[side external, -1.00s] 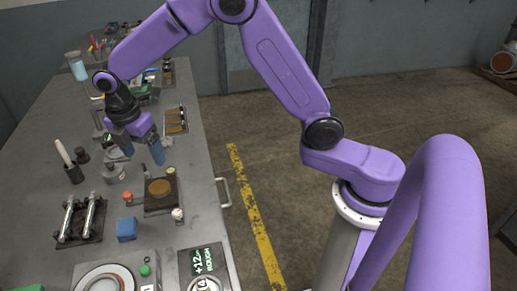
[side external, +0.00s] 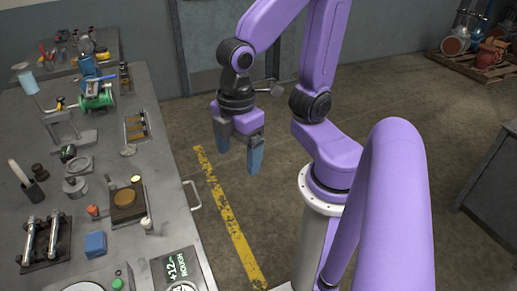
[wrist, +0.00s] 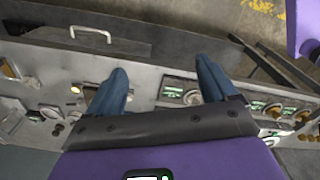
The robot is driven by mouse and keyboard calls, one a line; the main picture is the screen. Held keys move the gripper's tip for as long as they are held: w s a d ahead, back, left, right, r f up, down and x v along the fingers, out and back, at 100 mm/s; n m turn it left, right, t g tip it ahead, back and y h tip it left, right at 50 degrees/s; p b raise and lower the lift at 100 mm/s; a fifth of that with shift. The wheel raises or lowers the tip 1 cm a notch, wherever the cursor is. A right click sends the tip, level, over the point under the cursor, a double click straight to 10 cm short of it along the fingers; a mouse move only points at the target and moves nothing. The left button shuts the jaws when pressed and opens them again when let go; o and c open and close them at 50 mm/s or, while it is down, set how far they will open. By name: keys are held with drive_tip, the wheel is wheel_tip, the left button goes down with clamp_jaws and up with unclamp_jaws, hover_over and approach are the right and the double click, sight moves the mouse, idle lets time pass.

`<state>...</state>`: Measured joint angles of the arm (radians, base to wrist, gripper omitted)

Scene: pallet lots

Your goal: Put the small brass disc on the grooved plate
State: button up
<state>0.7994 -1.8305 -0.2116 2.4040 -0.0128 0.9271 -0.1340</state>
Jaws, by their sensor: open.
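A round brass-coloured disc (side external: 124,198) lies on a dark square plate (side external: 126,212) on the bench. A smaller yellowish round piece (side external: 136,179) sits at that plate's far edge; I cannot tell which of these is the small brass disc. No grooves can be made out on the square plate. A dark tray with yellow strips (side external: 137,128) lies further back; I cannot tell whether it is the grooved plate. My gripper (side external: 238,160) is open and empty, right of the bench edge over the floor. Its blue fingers stand apart in the wrist view (wrist: 161,70).
The bench (side external: 75,110) holds a twin-rod fixture (side external: 42,243), a blue block (side external: 95,244), an orange knob (side external: 93,211) and a green-bodied device (side external: 97,96). A handle (side external: 193,195) sticks out from its right edge. Floor with a yellow stripe (side external: 228,215) is clear beside it.

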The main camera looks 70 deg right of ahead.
drive_tip(key=shift+m, duration=0.4)
drive_tip(key=s, duration=0.1)
drive_tip(key=s+d, duration=0.2)
drive_tip(key=shift+s+d+f, duration=0.2)
drive_tip(key=shift+s+f, duration=0.1)
idle(0.7)
